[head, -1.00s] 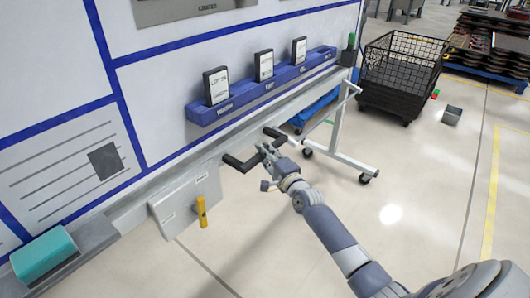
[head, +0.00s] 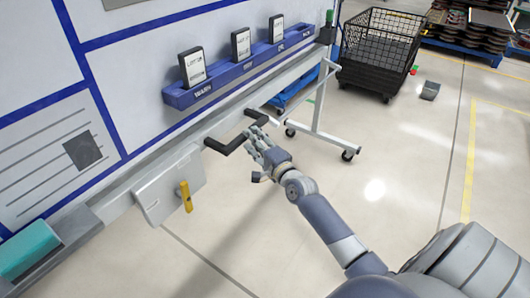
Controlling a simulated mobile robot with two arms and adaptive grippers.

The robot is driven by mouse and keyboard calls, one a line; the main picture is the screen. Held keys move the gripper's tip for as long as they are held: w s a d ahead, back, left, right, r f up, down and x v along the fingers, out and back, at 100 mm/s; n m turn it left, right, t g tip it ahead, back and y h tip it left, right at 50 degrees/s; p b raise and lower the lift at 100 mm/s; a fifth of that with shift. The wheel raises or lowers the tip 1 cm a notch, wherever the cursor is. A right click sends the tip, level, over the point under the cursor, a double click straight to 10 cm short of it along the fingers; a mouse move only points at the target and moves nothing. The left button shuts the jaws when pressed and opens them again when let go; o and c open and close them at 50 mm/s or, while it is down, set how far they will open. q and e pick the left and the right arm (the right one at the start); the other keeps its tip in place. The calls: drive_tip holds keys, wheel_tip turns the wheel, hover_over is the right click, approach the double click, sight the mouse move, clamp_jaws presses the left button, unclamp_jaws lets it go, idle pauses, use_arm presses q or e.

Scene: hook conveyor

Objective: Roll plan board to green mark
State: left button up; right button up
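The plan board (head: 130,60) is a white panel with blue lines, filling the left of the head view. It stands on a grey wheeled frame with a castor leg (head: 318,126). A black U-shaped handle (head: 228,148) sticks out from its lower rail. My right gripper (head: 254,142) is beside the handle, its fingers spread and empty, close to the bar; I cannot tell whether they touch it. My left gripper is not in view.
A blue rack (head: 240,70) with black-framed cards is fixed to the board. A yellow-handled tool (head: 185,196) hangs on a grey plate below. A black mesh cart (head: 380,50) and a small grey box (head: 430,91) stand beyond. The floor at right is clear.

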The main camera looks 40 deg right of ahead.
drive_tip(key=s, duration=0.7)
drive_tip(key=shift+s+a, duration=0.15)
drive_tip(key=shift+s, duration=0.25)
